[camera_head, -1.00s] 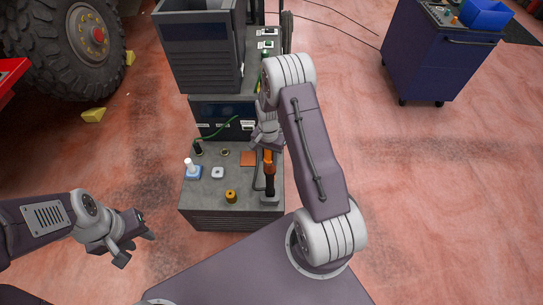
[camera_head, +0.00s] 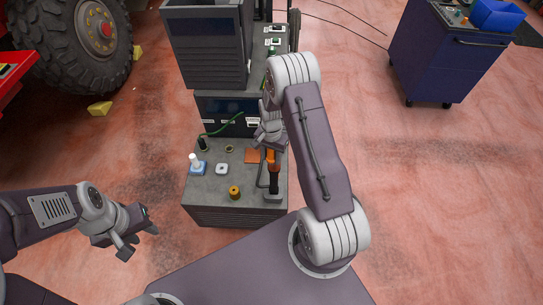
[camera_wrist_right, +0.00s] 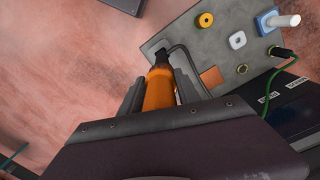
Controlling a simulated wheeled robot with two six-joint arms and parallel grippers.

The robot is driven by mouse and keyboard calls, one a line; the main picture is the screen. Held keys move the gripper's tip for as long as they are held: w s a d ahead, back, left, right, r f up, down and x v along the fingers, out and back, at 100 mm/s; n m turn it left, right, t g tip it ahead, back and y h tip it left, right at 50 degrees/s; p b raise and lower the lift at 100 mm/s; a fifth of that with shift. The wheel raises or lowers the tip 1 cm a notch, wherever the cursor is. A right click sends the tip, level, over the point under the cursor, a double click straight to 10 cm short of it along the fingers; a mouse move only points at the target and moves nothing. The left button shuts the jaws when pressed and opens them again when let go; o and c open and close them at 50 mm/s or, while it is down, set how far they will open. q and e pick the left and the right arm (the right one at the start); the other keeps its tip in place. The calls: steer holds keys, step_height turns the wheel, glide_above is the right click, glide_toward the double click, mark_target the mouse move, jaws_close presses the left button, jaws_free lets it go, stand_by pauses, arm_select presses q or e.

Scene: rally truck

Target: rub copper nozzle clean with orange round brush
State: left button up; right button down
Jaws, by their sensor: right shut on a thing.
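An orange-handled tool (camera_head: 272,158) with a black lower part stands on the right of the grey bench top. My right gripper (camera_head: 270,136) is at its upper end; in the right wrist view, the fingers (camera_wrist_right: 160,90) are shut around the orange handle (camera_wrist_right: 158,92). The tool's black end is at its holder, and no copper nozzle can be made out; its tip is hidden. A round orange-yellow piece with a dark centre (camera_head: 235,192), seemingly the round brush, sits near the bench's front edge. It also shows in the right wrist view (camera_wrist_right: 206,20). My left gripper (camera_head: 138,243) is open and empty, left of the bench.
The bench (camera_head: 210,185) also holds a blue-based white post (camera_head: 197,165), a small white square piece (camera_head: 222,169) and a copper-coloured square (camera_head: 252,156). A green cable (camera_head: 222,127) and dark cabinet (camera_head: 205,45) are behind. A blue cart (camera_head: 440,55) stands far right.

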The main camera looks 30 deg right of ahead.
steer(key=shift+f, duration=0.25)
steer(key=shift+w+r, duration=0.1)
steer(key=shift+w, duration=0.05)
steer(key=shift+w+d, duration=0.2)
steer(key=shift+w, duration=0.05)
steer(key=shift+s+a, duration=0.5)
steer(key=shift+s, duration=0.35)
